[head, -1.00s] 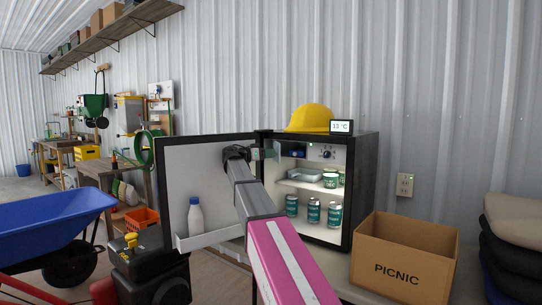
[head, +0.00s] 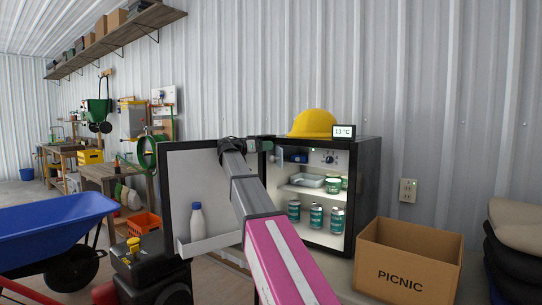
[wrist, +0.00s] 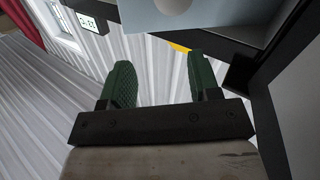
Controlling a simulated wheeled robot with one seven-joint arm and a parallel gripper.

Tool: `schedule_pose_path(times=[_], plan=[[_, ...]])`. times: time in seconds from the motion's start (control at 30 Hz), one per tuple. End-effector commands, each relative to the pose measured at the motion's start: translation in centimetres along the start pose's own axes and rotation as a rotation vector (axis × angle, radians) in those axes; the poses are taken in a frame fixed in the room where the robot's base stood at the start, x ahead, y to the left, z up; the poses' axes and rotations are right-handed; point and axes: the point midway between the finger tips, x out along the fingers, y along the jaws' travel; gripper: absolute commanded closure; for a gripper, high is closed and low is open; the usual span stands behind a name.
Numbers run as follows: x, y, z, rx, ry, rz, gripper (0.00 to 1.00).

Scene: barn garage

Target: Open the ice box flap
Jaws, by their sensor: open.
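The small black fridge (head: 368,190) stands with its door (head: 207,180) wide open to the left. At its upper left is the ice box, with a dark blue thing (head: 297,157) showing inside. The pale ice box flap (head: 279,154) appears swung outward at the left side of that opening. In the wrist view a pale blue-grey panel with a round mark, likely the flap (wrist: 215,17), lies beyond the fingertips. My gripper (head: 264,142) is open, its green fingers near the top of the fridge opening, left of the flap. In the wrist view (wrist: 160,70) nothing is between the fingers.
A yellow hard hat (head: 313,124) and a temperature display (head: 343,131) sit on the fridge. Cans (head: 316,216) and a tray (head: 308,180) are inside. A white bottle (head: 197,222) stands in the door shelf. A PICNIC box (head: 408,262) is at the front right.

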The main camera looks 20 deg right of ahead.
Motion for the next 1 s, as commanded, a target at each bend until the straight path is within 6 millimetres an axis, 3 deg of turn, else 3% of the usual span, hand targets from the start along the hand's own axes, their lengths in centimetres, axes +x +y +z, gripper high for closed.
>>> schedule_pose_path(times=[0.2,0.4,0.6,0.9,0.93,0.97,1.0], plan=[[-4.0,1.7,-2.1,0.001,0.000,-0.002,0.44],[-6.7,2.8,-3.7,0.000,0.000,-0.001,0.44],[-8.0,3.4,-4.4,0.000,0.000,0.000,0.44],[-8.2,3.5,-4.5,0.000,0.000,0.000,0.44],[-8.2,3.5,-4.5,0.000,0.000,0.000,0.47],[-8.1,3.5,-4.5,-0.001,0.000,0.000,0.57],[-8.1,3.5,-4.3,-0.008,0.003,-0.002,0.58]])
